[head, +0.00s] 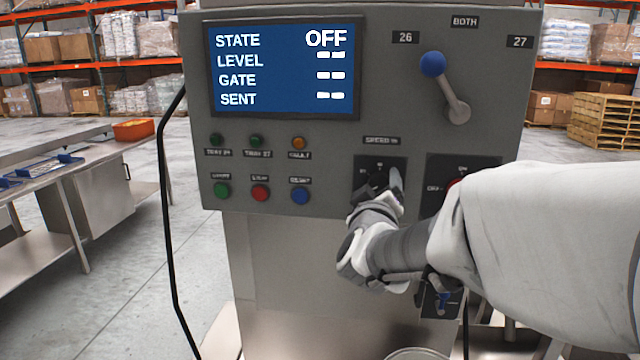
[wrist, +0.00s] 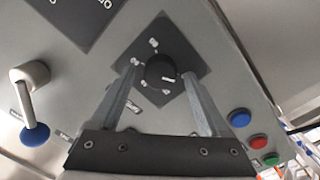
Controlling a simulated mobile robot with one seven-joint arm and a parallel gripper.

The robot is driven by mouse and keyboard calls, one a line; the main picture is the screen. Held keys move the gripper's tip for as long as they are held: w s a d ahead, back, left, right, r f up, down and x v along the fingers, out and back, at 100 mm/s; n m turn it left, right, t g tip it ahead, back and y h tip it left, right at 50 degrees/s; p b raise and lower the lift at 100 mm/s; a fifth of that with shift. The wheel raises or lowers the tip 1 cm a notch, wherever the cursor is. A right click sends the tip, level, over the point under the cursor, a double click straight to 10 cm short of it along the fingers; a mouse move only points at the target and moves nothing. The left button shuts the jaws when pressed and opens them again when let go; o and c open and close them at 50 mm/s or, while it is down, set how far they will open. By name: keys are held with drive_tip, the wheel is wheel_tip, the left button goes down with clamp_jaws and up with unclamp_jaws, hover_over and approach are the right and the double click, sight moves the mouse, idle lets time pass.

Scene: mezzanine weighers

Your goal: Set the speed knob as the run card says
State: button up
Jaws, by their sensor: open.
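The dark round speed knob (wrist: 161,71) sits on a black diamond-looking plate (wrist: 160,42) in the wrist view, with a pale pointer mark on its face. The scale marks around it are too small to read. My gripper (wrist: 158,73) is open, with one finger on each side of the knob; I cannot tell whether they touch it. In the head view my gripper (head: 383,186) is at the plate under the "SPEED" label (head: 381,140) and hides most of the knob. The screen (head: 284,69) reads STATE OFF, with dashes for LEVEL, GATE and SENT. I see no run card.
A blue-balled lever (head: 433,65) leans up-left toward "26". A power switch plate (head: 436,167) marked OFF is partly behind my arm. Green (head: 221,190), red (head: 260,193) and blue (head: 300,195) buttons sit left of the knob. A black cable hangs at the cabinet's left.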

drive_tip(key=shift+c, duration=0.2)
clamp_jaws()
drive_tip(key=shift+m, duration=0.3)
drive_tip(key=m+b, duration=0.3)
drive_tip(key=m, duration=0.2)
drive_tip(key=shift+m, duration=0.3)
drive_tip(key=m+b, duration=0.3)
drive_tip(key=m, duration=0.2)
drive_tip(key=shift+d+y, duration=0.15)
drive_tip(key=shift+y, duration=0.15)
drive_tip(key=m+b, duration=0.2)
drive_tip(key=m, duration=0.1)
drive_tip(key=m+b, duration=0.1)
drive_tip(key=m, duration=0.2)
drive_tip(key=shift+s+d+g+y+b, duration=0.1)
drive_tip(key=shift+g+y+b, duration=0.2)
drive_tip(key=shift+y+b, duration=0.1)
drive_tip(key=m+b, duration=0.3)
drive_tip(key=m, duration=0.2)
drive_tip(key=shift+m, duration=0.3)
